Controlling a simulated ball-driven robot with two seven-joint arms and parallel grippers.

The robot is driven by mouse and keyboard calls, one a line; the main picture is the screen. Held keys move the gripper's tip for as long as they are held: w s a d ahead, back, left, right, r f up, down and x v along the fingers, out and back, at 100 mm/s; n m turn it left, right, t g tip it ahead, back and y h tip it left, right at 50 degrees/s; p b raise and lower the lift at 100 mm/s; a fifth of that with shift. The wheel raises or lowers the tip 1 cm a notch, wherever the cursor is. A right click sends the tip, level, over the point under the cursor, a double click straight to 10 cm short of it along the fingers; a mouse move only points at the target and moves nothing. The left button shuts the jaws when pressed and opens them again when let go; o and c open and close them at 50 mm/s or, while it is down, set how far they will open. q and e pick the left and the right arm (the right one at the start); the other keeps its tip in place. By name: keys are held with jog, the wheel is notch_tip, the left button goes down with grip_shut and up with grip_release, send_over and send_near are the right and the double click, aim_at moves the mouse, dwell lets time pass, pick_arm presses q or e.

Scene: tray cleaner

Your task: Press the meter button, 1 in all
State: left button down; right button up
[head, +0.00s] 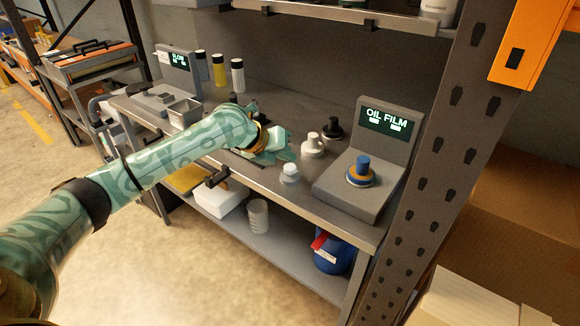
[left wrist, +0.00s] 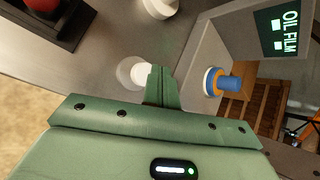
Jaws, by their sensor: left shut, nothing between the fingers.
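The grey OIL FILM meter (head: 335,192) stands at the right end of the steel bench, its dark screen (head: 389,121) lit with green-white text. A blue knob-like piece (head: 361,166) with a yellow-orange collar sits on its base; it also shows in the left wrist view (left wrist: 228,83). I cannot tell whether this piece is the button. A second meter (head: 178,65) with a lit screen stands at the far left of the bench. My left gripper (head: 283,148) is shut and empty over the middle of the bench, left of the OIL FILM meter and apart from it. Its fingers show in the left wrist view (left wrist: 162,84).
A small white-capped bottle (head: 290,173) stands between my left gripper and the meter. A white bottle (head: 312,146) and a dark one (head: 333,130) stand behind. A rack post (head: 455,130) rises right of the meter. A shelf (head: 340,15) hangs above.

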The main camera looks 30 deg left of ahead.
aim_at(286, 169)
pick_arm(q)
jog(key=shift+f, duration=0.15)
dwell(0.3)
jog(key=shift+f, duration=0.25)
